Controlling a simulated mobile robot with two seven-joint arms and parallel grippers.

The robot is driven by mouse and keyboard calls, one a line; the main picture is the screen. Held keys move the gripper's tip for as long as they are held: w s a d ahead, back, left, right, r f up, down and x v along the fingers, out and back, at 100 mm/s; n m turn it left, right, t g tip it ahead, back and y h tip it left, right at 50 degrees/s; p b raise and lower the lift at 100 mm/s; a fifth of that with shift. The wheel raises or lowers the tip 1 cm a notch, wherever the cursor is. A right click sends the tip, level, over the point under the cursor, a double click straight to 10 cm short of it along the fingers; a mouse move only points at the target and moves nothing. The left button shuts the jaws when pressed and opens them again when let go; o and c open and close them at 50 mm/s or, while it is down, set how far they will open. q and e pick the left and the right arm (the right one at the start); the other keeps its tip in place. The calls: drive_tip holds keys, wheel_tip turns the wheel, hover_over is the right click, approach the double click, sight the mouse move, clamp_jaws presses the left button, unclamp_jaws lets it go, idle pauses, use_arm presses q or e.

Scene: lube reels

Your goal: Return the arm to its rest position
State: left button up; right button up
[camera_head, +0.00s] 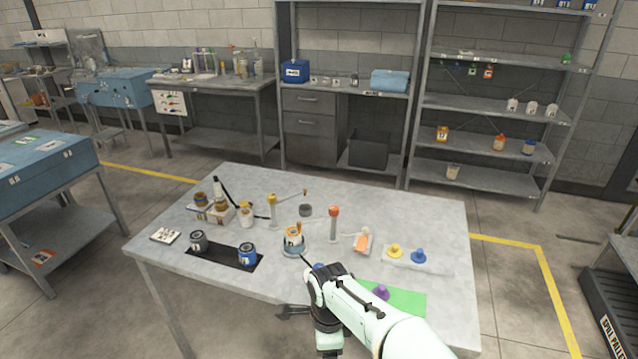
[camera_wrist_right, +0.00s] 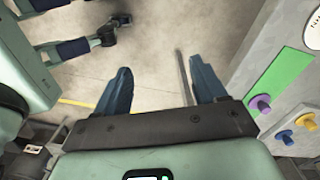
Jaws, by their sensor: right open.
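My right arm enters the head view from the lower right, in front of the workbench (camera_head: 150,262). Its right gripper (camera_head: 290,312) is at the bench's front edge and partly hidden by its own wrist. The left gripper is not in the head view. A jointed arm with a dark end shows at the upper left of the wrist view, and I cannot make out its jaws.
On the bench are a green mat (camera_head: 408,299) with a purple knob (camera_head: 381,291), yellow (camera_head: 395,251) and blue (camera_head: 419,256) knobs, a black mat (camera_head: 222,257) with two cans, an orange-topped post (camera_head: 333,222) and a yellow-topped post (camera_head: 272,211).

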drive_tip(key=s+d+f+n, duration=0.1)
drive_tip(key=d+f+n, duration=0.1)
drive_tip(key=f, duration=0.5)
drive_tip(key=s+d+f+n+g+y, duration=0.1)
drive_tip(key=s+d+f+n, duration=0.15)
drive_tip(key=f, duration=0.45)
drive_tip(key=d+f+n, duration=0.1)
drive_tip(key=d+f, duration=0.2)
drive_tip(key=f, duration=0.4)
drive_tip(key=s+d+f+n+y, duration=0.1)
drive_tip(key=s+f+n, duration=0.2)
drive_tip(key=s+f, duration=0.3)
drive_tip(key=s+d+f+n+y, duration=0.1)
drive_tip(key=s+f+n, duration=0.3)
drive_tip(key=s, duration=1.2)
drive_tip(key=shift+d+f, duration=0.65)
drive_tip(key=shift+f, duration=0.85)
drive_tip(key=shift+n, duration=0.25)
